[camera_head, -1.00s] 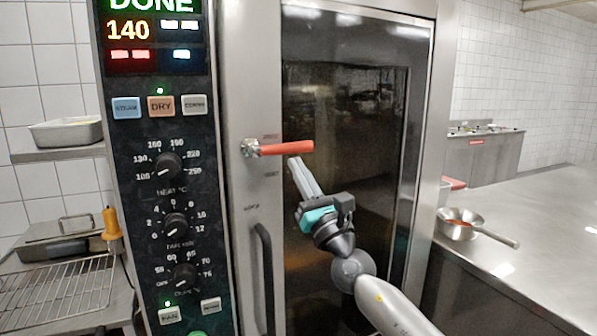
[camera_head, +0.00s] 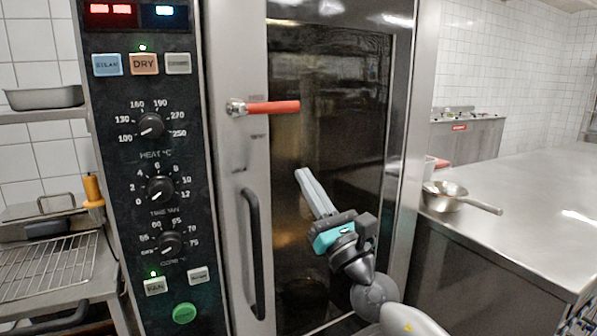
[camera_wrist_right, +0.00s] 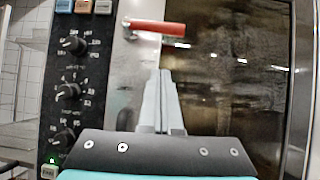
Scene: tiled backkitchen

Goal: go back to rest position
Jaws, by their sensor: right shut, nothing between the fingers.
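My right gripper (camera_head: 300,173) is in front of the dark glass door of the oven (camera_head: 330,110) in the head view. It is shut and empty, its fingers pointing up and left. The red door handle (camera_head: 273,107) is above and left of the fingertips, apart from them. In the right wrist view the shut fingers (camera_wrist_right: 161,75) point up toward the red handle (camera_wrist_right: 158,28). The oven door looks closed. My left gripper is not in view.
The oven control panel (camera_head: 150,205) with dials stands to the left. A wire rack (camera_head: 45,265) sits on a shelf at lower left. A steel counter (camera_head: 530,220) at right holds a saucepan (camera_head: 445,195) near its edge. A black vertical handle (camera_head: 252,250) is on the oven front.

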